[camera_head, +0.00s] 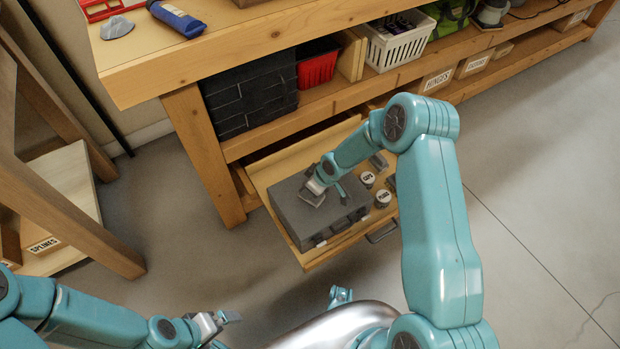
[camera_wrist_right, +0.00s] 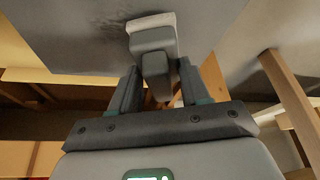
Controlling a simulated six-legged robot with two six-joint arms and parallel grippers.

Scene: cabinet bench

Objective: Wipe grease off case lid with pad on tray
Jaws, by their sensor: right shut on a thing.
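The grey case (camera_head: 292,216) lies flat, with its lid up, in a pulled-out wooden drawer (camera_head: 268,172) under the bench. My right gripper (camera_head: 318,190) is over the lid, shut on the grip of a pad (camera_head: 311,198). In the right wrist view the pad (camera_wrist_right: 150,22) has a pale base and a grey grip between my fingers (camera_wrist_right: 155,92). Its base is at the lid (camera_wrist_right: 215,20); contact is hard to judge. A faint dark smear (camera_wrist_right: 85,62) shows on the lid beside the pad. My left gripper (camera_head: 228,317) is low at the front, away from the case; its jaw opening is unclear.
Labelled round containers (camera_head: 382,198) stand right of the case in the drawer. The bench top (camera_head: 235,40) overhangs behind, with a leg (camera_head: 205,150) left of the drawer. A white basket (camera_head: 400,45) sits on the shelf. Floor at right (camera_head: 535,190) is clear.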

